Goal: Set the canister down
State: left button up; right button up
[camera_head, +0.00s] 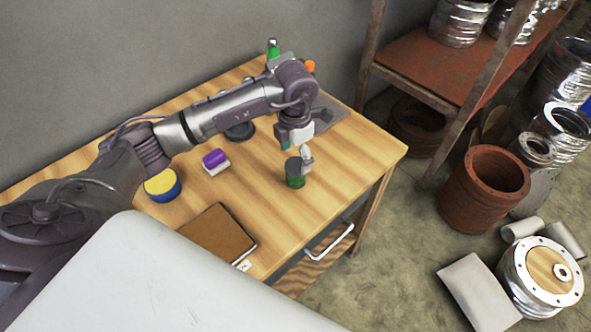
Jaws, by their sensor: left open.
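A small dark green canister (295,174) stands upright on the wooden table (345,142), near its right front part. My left gripper (306,158) is right at the canister's top, on its right side. Its jaws are open. One finger shows beside the rim; the other finger is hard to make out. I cannot tell whether the gripper touches the canister. My right gripper does not show.
A brown book (217,236), a purple-and-white block (215,161), a yellow-and-blue round object (162,184), a dark round object (240,131) and a green bottle (273,48) are on the table. A drawer handle (330,243) juts from the front. A rusty shelf (440,62) stands at right.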

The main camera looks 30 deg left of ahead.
aim_at(296, 165)
pick_arm(q)
jog(key=shift+r+b, duration=0.3)
jog(key=shift+r, duration=1.7)
